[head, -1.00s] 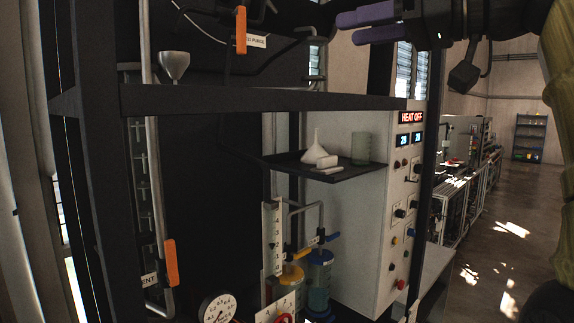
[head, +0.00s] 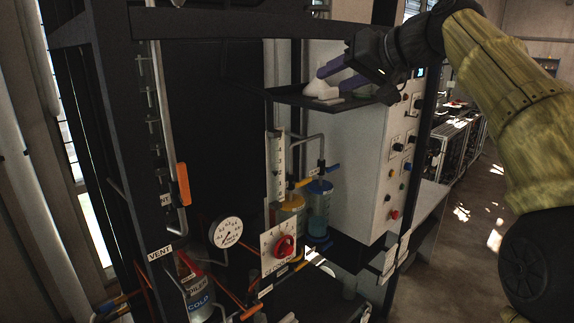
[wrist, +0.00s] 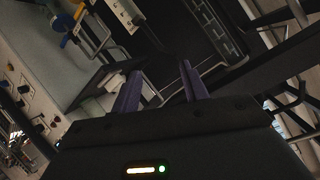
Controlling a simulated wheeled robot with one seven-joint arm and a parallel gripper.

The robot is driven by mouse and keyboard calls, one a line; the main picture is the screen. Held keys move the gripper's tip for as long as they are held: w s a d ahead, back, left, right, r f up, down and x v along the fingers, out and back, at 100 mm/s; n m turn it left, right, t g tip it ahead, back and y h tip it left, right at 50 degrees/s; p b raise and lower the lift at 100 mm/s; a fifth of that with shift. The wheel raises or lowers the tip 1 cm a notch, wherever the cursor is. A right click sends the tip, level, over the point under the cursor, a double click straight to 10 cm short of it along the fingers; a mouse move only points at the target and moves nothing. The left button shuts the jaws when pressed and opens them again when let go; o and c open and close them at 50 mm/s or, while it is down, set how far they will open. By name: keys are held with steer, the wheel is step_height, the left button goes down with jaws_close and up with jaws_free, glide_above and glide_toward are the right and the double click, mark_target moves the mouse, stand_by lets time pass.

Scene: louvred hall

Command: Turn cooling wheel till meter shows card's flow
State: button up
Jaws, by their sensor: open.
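A red wheel (head: 284,246) sits on a white dial plate (head: 268,262) low in the middle of the head view; the plate's lettering is partly legible and seems to begin "COOL". A tall white scale (head: 275,165), possibly the meter, stands above it; its reading is too small to tell. A round white gauge (head: 228,232) is left of the wheel. I cannot pick out a card with a flow value. My gripper (head: 328,80) is open, with purple fingers, by the shelf, well above and right of the wheel. Its fingers also show in the wrist view (wrist: 160,72), with nothing between them.
A dark shelf (head: 300,98) bears a white funnel (head: 320,88), close to my fingers. A white control cabinet (head: 360,165) stands right. Yellow (head: 291,215) and blue (head: 319,205) vessels stand behind the wheel. An orange handle (head: 183,184) and dark frame posts are at left. The right floor is open.

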steer(key=s+d+f+m+g+h, duration=0.1)
steer(key=d+f+m+h, duration=0.15)
steer(key=f, duration=1.15)
steer(key=s+d+f+m+g+h, duration=0.15)
steer(key=f+h, duration=0.25)
steer(key=f, duration=1)
steer(key=s+d+f+g+h, duration=0.1)
steer(key=s+d+f+g, duration=0.1)
steer(key=s+f, duration=0.8)
steer(key=s+d+f+g+h, duration=0.2)
steer(key=s+d+f, duration=0.3)
steer(key=s+f, duration=0.5)
steer(key=shift+s+x, duration=0.2)
steer(key=shift+x, duration=0.8)
steer(key=shift+c, duration=0.8)
steer(key=shift+w, duration=0.15)
